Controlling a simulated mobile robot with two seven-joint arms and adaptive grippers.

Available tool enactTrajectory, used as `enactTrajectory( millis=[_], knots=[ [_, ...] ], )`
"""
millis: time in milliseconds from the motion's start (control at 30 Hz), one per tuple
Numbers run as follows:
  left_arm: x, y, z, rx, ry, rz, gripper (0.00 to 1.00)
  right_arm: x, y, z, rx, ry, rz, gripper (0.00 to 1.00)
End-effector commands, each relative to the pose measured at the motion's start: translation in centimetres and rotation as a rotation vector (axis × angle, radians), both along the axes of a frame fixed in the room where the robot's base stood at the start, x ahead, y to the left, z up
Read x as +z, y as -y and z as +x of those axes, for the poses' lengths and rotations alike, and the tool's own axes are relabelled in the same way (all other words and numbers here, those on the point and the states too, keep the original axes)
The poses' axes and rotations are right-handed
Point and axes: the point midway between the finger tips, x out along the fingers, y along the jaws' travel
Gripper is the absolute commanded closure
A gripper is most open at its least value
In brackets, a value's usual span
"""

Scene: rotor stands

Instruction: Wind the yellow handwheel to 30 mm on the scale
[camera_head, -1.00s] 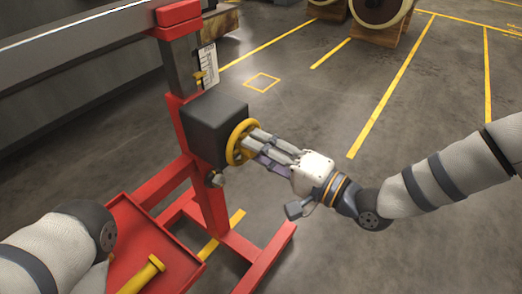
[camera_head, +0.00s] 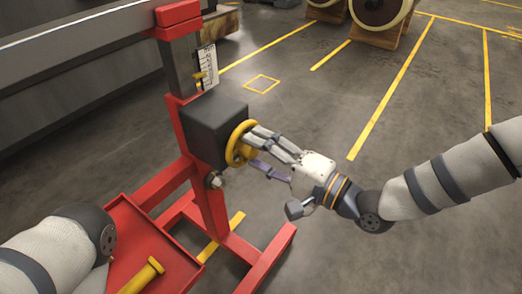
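The yellow handwheel (camera_head: 237,146) is on the right face of a dark gearbox (camera_head: 216,125) on the red stand (camera_head: 208,195). My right gripper (camera_head: 262,150) reaches in from the right with its fingers spread at the wheel. The upper fingers are close to the rim's upper right, and the lower finger is by its lower right; whether they touch I cannot tell. The white scale (camera_head: 208,66) stands above the gearbox with a yellow pointer (camera_head: 198,77) near its lower part; its numbers are too small to read. My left arm shows at the lower left, its gripper out of view.
A grey beam (camera_head: 75,38) rests on top of the stand. The floor to the right is open, with wheels on wooden blocks (camera_head: 375,30) at the back.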

Motion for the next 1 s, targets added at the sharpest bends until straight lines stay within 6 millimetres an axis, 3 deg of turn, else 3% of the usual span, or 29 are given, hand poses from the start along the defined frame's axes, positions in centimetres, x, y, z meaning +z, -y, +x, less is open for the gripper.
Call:
enactTrajectory(
  millis=[300, 700, 1000],
  knots=[
    [0.0, 0.0, 0.0, 0.000, 0.000, 0.000, 0.60, 0.0, 0.5, -0.2, -0.002, 0.000, 0.000, 0.46],
    [0.0, 0.0, 0.0, 0.000, 0.000, 0.000, 0.60, 0.1, 8.2, -5.9, -0.004, 0.000, 0.001, 0.46],
    [0.0, 0.0, 0.0, 0.000, 0.000, 0.000, 0.60, 0.1, 9.8, -7.1, -0.001, 0.001, 0.001, 0.46]
  ],
)
